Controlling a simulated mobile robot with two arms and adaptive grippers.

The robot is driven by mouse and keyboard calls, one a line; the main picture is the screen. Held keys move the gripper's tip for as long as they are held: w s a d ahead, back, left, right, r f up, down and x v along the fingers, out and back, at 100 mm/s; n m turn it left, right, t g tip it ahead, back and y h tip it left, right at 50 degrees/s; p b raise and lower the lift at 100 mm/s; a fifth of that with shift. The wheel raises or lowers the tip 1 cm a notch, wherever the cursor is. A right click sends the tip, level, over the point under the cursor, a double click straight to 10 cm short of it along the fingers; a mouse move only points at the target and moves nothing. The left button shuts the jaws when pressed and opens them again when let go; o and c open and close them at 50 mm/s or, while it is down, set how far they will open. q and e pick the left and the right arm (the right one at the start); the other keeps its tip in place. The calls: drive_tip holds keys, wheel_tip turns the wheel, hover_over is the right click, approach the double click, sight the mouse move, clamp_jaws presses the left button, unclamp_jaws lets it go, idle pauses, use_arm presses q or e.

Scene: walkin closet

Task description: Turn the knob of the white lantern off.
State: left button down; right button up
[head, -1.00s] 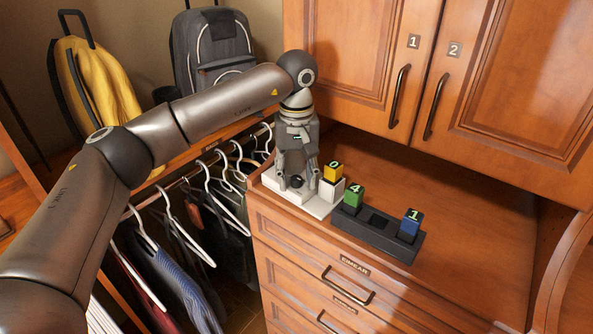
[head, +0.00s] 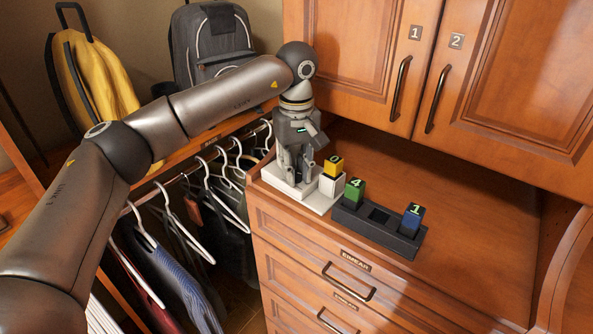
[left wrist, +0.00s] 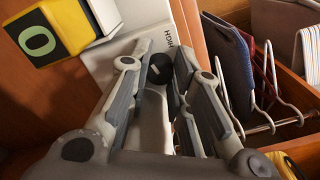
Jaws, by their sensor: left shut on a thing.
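The task's white lantern shows as a low white base (head: 323,204) at the left end of the cabinet top; I cannot make out a lamp body. It also shows in the left wrist view (left wrist: 112,60), with printed lettering that reads HIGH. Its round black knob (left wrist: 160,69) sits between my left fingertips in the left wrist view; the fingers hide it in the head view. My left gripper (head: 293,180) points down over the base and is shut on the knob. My right gripper is not in view.
A white block with a yellow "0" cube (head: 333,165) stands close beside the gripper. A dark tray (head: 375,233) holds a green "4" cube (head: 354,190) and a blue "1" cube (head: 413,216). Hangers with clothes are at left. The cabinet top at right is clear.

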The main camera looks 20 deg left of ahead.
sight(297, 172)
use_arm(q)
drive_tip(key=shift+n, duration=0.3)
drive_tip(key=c, duration=1.3)
unclamp_jaws()
wheel_tip(297, 172, up, 12)
drive_tip(key=shift+r, duration=0.1)
